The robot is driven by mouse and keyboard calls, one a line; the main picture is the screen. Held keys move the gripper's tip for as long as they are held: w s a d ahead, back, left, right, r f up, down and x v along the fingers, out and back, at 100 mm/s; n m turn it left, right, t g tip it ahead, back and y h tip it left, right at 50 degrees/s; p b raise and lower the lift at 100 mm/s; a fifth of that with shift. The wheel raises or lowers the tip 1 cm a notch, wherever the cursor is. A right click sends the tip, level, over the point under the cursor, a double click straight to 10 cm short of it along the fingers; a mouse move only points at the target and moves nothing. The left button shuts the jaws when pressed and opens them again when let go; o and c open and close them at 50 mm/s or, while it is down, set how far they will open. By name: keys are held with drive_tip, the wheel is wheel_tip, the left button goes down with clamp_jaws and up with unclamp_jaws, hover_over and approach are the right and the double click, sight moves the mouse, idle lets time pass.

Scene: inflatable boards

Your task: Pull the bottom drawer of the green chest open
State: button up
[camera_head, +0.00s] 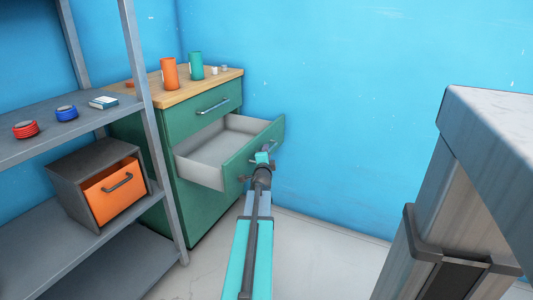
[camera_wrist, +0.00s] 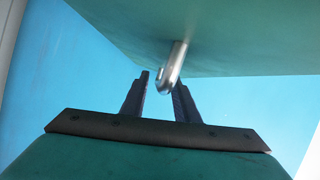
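The green chest (camera_head: 212,215) stands against the blue wall in the head view. Its top drawer (camera_head: 195,125) is shut. The drawer (camera_head: 200,155) below it is pulled well out and looks empty; my arm and the drawer front hide part of the chest below, so I cannot tell whether this is the bottom one. My gripper (camera_head: 263,160) is at the front of this drawer. In the wrist view, a metal bar handle (camera_wrist: 174,65) on a green front (camera_wrist: 240,40) reaches down at the two fingertips (camera_wrist: 162,80). The fingers stand apart, with a small gap left of the handle.
An orange cup (camera_head: 169,74) and a teal cup (camera_head: 196,66) stand on the chest's wooden top. A grey shelf (camera_head: 60,145) at left holds small items and a box with an orange drawer (camera_head: 112,195). A grey-topped table (camera_head: 490,120) is at right. Floor between is clear.

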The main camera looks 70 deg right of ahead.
drive_tip(key=v, duration=1.1)
drive_tip(key=shift+a+p, duration=0.45)
drive_tip(key=shift+r, duration=0.2)
idle(0.3)
